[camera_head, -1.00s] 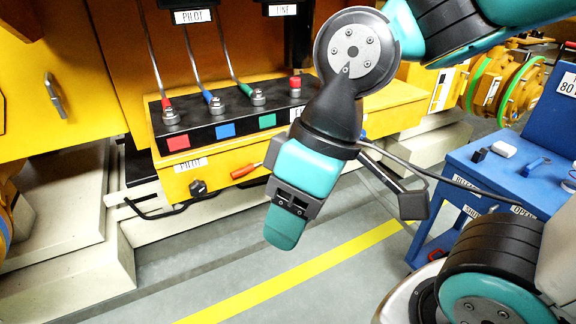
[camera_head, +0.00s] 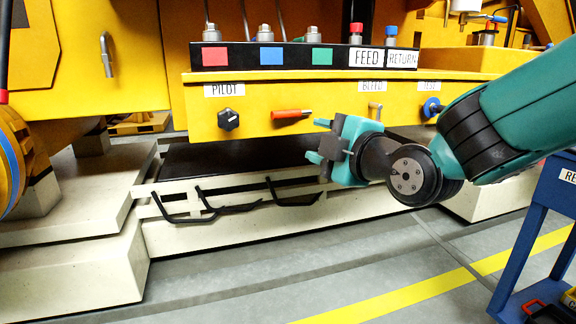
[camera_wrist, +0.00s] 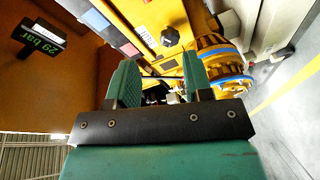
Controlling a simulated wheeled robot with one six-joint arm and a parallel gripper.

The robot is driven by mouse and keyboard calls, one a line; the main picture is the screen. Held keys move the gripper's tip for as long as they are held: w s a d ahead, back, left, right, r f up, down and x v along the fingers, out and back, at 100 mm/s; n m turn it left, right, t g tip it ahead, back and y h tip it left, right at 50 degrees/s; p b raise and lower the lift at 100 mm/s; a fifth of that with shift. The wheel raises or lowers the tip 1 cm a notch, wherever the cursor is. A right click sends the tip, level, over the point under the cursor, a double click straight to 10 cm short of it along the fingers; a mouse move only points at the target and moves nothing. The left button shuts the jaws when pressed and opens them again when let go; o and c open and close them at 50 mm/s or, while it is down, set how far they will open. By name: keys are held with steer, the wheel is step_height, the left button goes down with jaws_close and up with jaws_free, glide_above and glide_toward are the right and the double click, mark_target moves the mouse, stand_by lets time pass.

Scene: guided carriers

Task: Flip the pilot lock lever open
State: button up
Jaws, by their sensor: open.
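The pilot lock lever, a red-orange handle (camera_head: 291,114), lies about level on the yellow front panel (camera_head: 350,97), right of a black knob (camera_head: 229,119) under the PILOT label (camera_head: 224,90). My gripper (camera_head: 318,140) is open and empty, just right of and below the lever, its fingers pointing left. I cannot tell its distance from the panel. In the wrist view the two teal fingers (camera_wrist: 160,82) stand apart. The black knob (camera_wrist: 171,36) shows beyond them; I cannot make out the lever there.
Above the panel is a black strip with a red square (camera_head: 215,56), a blue and a green square, and hose fittings. A small BLEED handle (camera_head: 375,110) sits right of the lever. Black bent bars (camera_head: 230,205) lie below. A blue cart (camera_head: 535,230) stands at right.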

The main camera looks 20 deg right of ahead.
step_height(320, 180, down, 3)
steer(key=d+n+t+b, duration=0.1)
steer(key=d+t+b, duration=0.1)
steer(key=b, duration=0.1)
steer(key=n+h+p, duration=0.1)
steer(key=p, duration=1.5)
glide_toward(287, 116)
steer(key=shift+t, duration=0.4)
steer(key=x, duration=0.8)
steer(key=shift+w+a, duration=0.1)
steer(key=shift+w, duration=0.05)
steer(key=shift+w+a+f+p, duration=0.1)
steer(key=shift+w+f+p, duration=0.1)
steer(key=shift+w+p, duration=0.25)
steer(key=shift+w, duration=0.1)
jaws_close()
